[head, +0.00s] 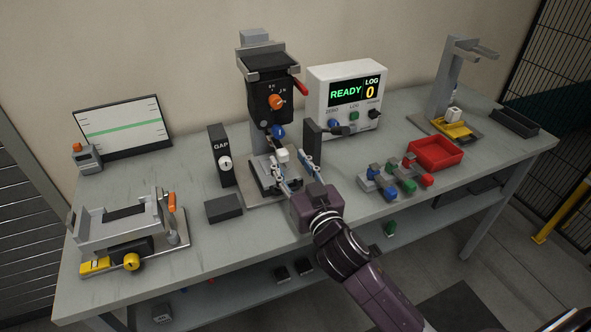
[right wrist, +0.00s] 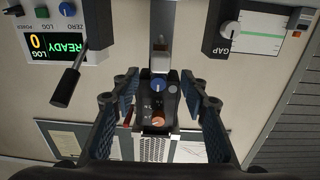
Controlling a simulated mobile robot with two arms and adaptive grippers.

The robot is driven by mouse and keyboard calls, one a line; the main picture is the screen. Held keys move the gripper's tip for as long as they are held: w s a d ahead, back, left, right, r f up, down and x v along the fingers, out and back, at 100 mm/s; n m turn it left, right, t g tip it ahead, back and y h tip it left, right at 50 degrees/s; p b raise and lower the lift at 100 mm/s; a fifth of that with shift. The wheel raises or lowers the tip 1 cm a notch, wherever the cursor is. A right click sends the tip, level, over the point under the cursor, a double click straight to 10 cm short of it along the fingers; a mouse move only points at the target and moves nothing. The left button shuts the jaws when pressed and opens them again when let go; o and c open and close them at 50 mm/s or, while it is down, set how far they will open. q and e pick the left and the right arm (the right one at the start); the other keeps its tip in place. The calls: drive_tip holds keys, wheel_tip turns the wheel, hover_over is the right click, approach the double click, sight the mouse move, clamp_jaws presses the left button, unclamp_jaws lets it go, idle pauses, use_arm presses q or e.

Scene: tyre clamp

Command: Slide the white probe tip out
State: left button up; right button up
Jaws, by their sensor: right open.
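A small white piece (head: 283,155), which looks like the probe tip, sits low at the front of the dark gauge stand (head: 266,95), below its blue knob (head: 278,131). My right gripper (head: 292,165) is open, with its fingers pointing at the stand and spread near the white piece. My left gripper is out of view.
The GAP block (head: 220,156) stands left of the stand, with a dark box (head: 223,208) in front. The READY display (head: 346,98) is behind right. Several coloured parts (head: 393,180) and a red tray (head: 436,153) lie right. A fixture (head: 130,235) occupies the left front.

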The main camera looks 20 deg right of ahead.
sight(285, 154)
drive_tip(key=shift+w+p, duration=0.3)
drive_tip(key=shift+w, duration=1.75)
clamp_jaws()
drive_tip(key=shift+s, duration=0.2)
drive_tip(key=shift+s+d+p, duration=0.1)
drive_tip(key=shift+s+p, duration=0.4)
drive_tip(key=shift+s, duration=2.35)
